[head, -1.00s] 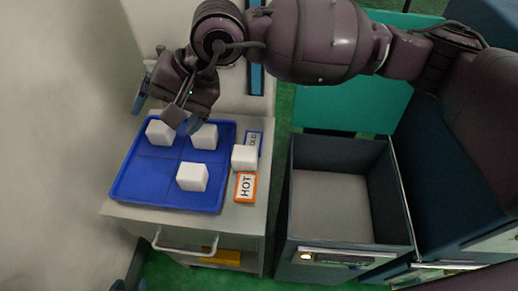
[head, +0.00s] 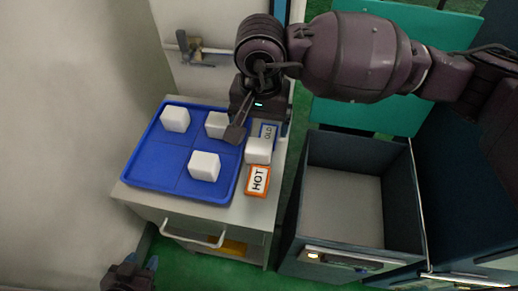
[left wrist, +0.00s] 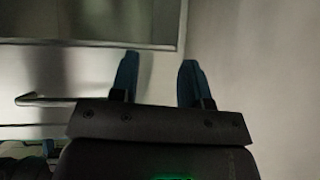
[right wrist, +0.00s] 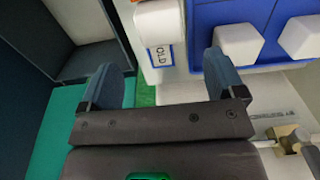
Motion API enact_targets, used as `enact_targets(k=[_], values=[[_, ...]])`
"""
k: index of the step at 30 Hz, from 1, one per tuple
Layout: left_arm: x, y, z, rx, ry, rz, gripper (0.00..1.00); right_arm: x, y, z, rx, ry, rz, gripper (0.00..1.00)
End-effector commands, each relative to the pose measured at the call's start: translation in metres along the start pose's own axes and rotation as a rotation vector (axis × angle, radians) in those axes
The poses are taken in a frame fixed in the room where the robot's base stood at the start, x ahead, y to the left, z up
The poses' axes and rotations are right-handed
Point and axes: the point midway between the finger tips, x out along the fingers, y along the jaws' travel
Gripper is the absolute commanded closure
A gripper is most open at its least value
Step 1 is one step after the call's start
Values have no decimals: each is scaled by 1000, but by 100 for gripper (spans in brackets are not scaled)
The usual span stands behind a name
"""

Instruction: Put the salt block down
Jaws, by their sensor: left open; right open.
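Several white blocks look alike, and I cannot tell which is the salt block. Three sit apart in the blue tray (head: 155,172): a back-left block (head: 175,119), a back-right block (head: 217,125) and a front-right block (head: 204,166). A fourth block (head: 257,151) stands outside the tray, between the blue COLD label (head: 268,132) and the orange HOT label (head: 258,181). My right gripper (head: 260,129) is open near the COLD label; the right wrist view shows nothing between its fingers (right wrist: 163,84). My left gripper (head: 139,269) is open and empty, low in front of the cabinet.
The tray lies on a small cabinet (head: 230,211) with a white handle (head: 195,240) in front. A dark open bin (head: 340,265) stands to its right. A tap-like fitting (head: 195,48) is on the wall behind. A wall closes the left side.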

Motion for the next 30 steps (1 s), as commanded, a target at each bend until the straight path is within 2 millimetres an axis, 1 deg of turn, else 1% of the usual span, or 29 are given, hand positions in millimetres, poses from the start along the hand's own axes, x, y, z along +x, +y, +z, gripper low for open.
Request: enact_targets(k=[1,3,8,15,18,21,28,30], values=[[1,0,4,0,-7,1,57,11,0,1,0,-7,1,12],[2,1,4,0,-7,1,57,19,0,0,0,-5,1,12],[2,0,1,1,0,1,57,29,0,2,-1,-3,-1,12],[6,0,10,1,-17,1,57,62,-1,8,0,-7,0,12],[7,0,12,2,-20,1,57,71,-1,8,-1,-6,-1,12],[8,0,10,2,-17,2,57,74,-1,8,-2,-3,-1,12],[10,0,6,3,-7,3,57,73,-1,8,-1,0,-2,12],[10,0,6,3,-7,3,57,73,-1,8,-1,0,-2,22]])
